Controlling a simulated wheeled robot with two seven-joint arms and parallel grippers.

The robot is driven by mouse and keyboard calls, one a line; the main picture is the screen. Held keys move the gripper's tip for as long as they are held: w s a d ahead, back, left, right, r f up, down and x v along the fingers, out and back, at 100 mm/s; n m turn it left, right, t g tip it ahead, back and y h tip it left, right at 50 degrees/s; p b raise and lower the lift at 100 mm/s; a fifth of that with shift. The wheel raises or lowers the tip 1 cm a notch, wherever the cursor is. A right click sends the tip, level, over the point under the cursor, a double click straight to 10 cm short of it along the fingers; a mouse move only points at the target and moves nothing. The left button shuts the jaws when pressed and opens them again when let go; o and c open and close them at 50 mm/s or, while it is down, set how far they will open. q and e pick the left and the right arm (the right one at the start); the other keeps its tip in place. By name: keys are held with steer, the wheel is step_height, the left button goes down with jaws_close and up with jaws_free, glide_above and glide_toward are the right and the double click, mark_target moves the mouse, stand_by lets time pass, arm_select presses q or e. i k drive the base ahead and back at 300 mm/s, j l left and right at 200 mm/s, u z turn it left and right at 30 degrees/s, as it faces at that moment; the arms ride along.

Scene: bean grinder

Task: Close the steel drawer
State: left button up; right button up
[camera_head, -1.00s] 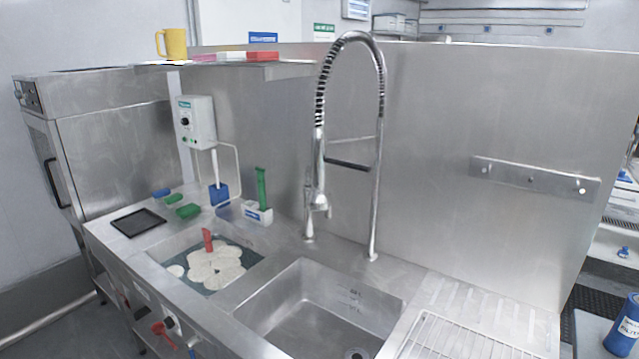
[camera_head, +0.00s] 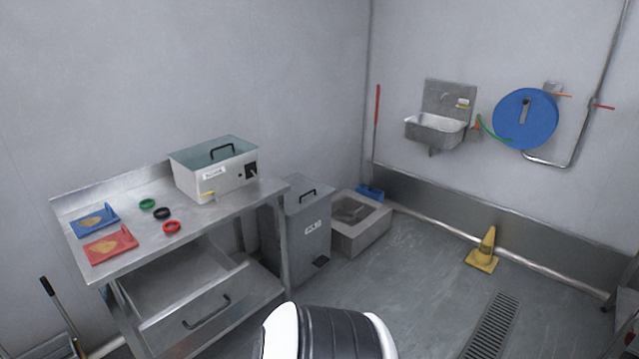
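The steel drawer (camera_head: 187,311) is under the steel table (camera_head: 237,204) at the left of the head view. It is pulled out, and its inside shows behind the front panel. A dark bar handle (camera_head: 206,313) is on its front. A white and black rounded part at the bottom centre looks like a link of my arm. Neither gripper shows, so their states cannot be seen.
On the table are a grey box with a lid (camera_head: 215,168), coloured rings (camera_head: 172,227) and a red board (camera_head: 111,244). A grey bin (camera_head: 306,228) stands right of the table. A yellow cone (camera_head: 484,249) stands on open floor. A dustpan (camera_head: 61,335) is at left.

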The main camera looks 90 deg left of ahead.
mark_target(178, 293)
steer(key=u, duration=3.6)
